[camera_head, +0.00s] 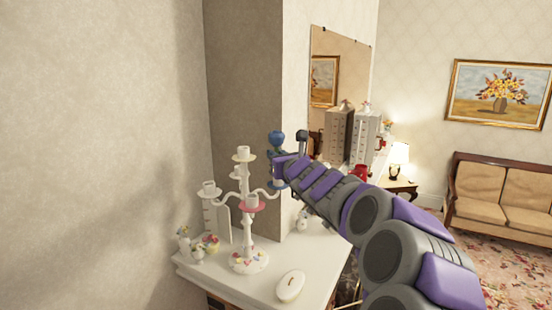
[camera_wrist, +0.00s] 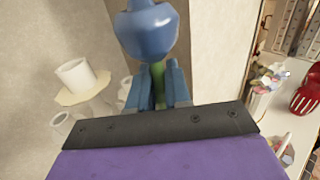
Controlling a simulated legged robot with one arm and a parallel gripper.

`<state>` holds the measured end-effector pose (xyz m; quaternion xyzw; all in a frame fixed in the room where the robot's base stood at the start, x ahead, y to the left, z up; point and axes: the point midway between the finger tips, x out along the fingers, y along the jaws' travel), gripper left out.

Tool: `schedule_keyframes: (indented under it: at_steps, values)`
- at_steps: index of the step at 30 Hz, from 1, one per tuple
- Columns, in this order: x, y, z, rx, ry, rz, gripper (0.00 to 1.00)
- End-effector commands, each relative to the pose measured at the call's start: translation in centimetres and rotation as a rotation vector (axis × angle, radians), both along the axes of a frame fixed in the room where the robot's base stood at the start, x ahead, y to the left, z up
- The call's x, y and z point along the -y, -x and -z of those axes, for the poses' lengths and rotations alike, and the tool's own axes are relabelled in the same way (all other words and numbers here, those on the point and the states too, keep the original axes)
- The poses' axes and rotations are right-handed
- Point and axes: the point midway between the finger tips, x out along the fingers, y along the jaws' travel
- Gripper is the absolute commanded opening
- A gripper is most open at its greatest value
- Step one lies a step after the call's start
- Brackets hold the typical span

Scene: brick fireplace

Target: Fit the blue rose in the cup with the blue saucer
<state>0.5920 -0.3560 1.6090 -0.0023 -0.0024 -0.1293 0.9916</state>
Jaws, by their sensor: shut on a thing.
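The blue rose (camera_head: 277,139) is upright with its bloom on top; in the wrist view its bloom (camera_wrist: 146,30) and green stem (camera_wrist: 158,84) show. My gripper (camera_head: 279,160) is shut on the stem; its fingers (camera_wrist: 158,88) flank it in the wrist view. A white candelabra (camera_head: 247,228) with several cups stands on the mantel. The blue saucer (camera_head: 279,185) shows partly at its right arm, just below my gripper, which hides most of its cup. The front cup has a pink saucer (camera_head: 253,207). A cup with a cream saucer (camera_wrist: 82,90) is left of the rose in the wrist view.
The white mantel (camera_head: 250,282) holds small figurines (camera_head: 197,246) at left and a white lidded dish (camera_head: 290,287) in front. A grey wall column (camera_head: 245,90) rises close behind the candelabra. A red object (camera_head: 360,173) is beyond my arm.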

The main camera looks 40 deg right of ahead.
Motion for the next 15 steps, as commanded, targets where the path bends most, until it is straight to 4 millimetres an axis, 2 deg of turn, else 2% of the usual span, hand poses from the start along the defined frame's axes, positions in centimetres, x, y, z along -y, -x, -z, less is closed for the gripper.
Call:
schedule_keyframes:
  at_steps: [15]
  values:
    - [-0.75,0.08,-0.17,0.002,0.006,-0.001,0.00]
